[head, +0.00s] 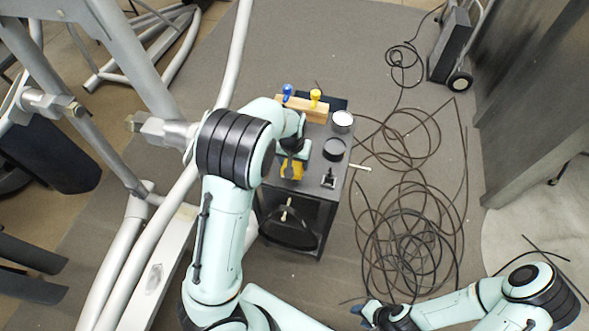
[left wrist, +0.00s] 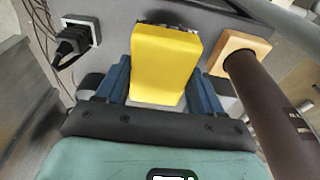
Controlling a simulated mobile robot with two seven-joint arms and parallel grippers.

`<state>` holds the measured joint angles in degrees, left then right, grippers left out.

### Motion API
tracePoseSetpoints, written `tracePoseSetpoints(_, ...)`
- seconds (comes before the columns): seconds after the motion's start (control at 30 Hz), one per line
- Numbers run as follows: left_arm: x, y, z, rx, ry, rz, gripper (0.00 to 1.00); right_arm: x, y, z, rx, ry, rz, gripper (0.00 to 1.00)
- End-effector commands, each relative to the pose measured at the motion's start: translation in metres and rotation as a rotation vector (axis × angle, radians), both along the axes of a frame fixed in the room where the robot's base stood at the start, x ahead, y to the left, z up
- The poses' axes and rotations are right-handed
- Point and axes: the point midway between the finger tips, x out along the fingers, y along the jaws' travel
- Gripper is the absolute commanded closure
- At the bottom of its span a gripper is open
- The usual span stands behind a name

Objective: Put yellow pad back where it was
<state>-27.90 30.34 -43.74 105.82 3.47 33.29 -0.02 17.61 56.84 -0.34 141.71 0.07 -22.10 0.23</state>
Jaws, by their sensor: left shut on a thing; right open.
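The yellow pad (left wrist: 165,58) sits between the blue fingers of my left gripper (left wrist: 160,80) in the left wrist view, and the gripper is shut on it. In the head view the yellow pad (head: 291,171) shows at my left gripper (head: 291,160), over the top of a small dark cart (head: 313,179). Part of the pad is hidden by the gripper. Whether the pad touches the cart top is hard to tell. My right gripper (head: 369,311) is open, low in the head view, away from the cart.
On the cart are a wooden block (head: 312,110) with blue (head: 287,91) and yellow (head: 315,97) handled tools, a white-topped tin (head: 342,120), a dark round container (head: 334,149) and a small black item (head: 328,180). Coiled cable (head: 410,235) covers the floor to the right. Exercise-machine tubes (head: 235,60) stand left.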

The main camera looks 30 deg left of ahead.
Motion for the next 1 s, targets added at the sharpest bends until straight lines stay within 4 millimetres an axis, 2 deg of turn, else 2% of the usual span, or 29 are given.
tracePoseSetpoints(0.17,0.001,0.000,-0.011,0.000,-0.001,0.000,0.62,-0.002,0.000,-0.002,0.000,0.001,0.000,0.57)
tracePoseSetpoints(0.4,0.000,0.000,-0.046,0.001,0.001,0.000,0.62,-0.007,0.000,-0.008,0.000,0.008,0.000,0.57)
tracePoseSetpoints(0.73,0.001,0.000,-0.050,-0.001,-0.002,0.000,0.62,-0.007,0.000,-0.008,-0.001,0.008,0.001,0.57)
tracePoseSetpoints(0.77,0.001,0.000,-0.049,-0.001,-0.002,0.000,0.23,-0.007,0.000,-0.008,0.000,0.008,0.000,0.57)
tracePoseSetpoints(0.8,0.001,0.000,-0.049,-0.001,-0.002,0.000,0.10,-0.007,0.000,-0.008,0.000,0.008,0.000,0.57)
tracePoseSetpoints(0.83,0.001,0.000,-0.049,-0.001,-0.002,0.000,0.07,-0.007,0.000,-0.008,0.000,0.008,0.000,0.57)
tracePoseSetpoints(1.0,0.001,0.000,-0.049,-0.001,-0.002,0.000,0.07,-0.007,0.000,-0.008,0.000,0.008,0.000,0.57)
